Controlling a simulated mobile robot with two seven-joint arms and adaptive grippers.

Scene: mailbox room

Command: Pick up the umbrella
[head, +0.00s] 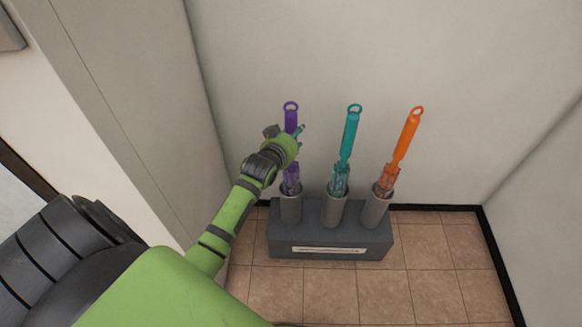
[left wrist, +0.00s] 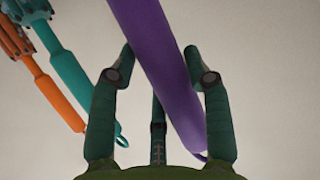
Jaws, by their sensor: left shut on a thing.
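Three umbrellas stand handle-up in the tubes of a dark grey stand (head: 332,247) on the floor: a purple one (head: 291,116) at the left, a teal one (head: 350,132) in the middle and an orange one (head: 407,135) at the right. My left gripper (head: 297,136) is shut on the purple umbrella's handle, below its ring. The left wrist view shows the purple handle (left wrist: 157,60) between the green fingers; teal (left wrist: 68,75) and orange (left wrist: 52,100) handles are at the left. The purple umbrella's lower part is inside its tube. My right gripper is not in view.
A pale wall (head: 430,60) stands close behind the stand, with another wall at the right. A tall light panel (head: 130,110) is at the left. The tiled floor (head: 440,280) is clear in front and to the right of the stand.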

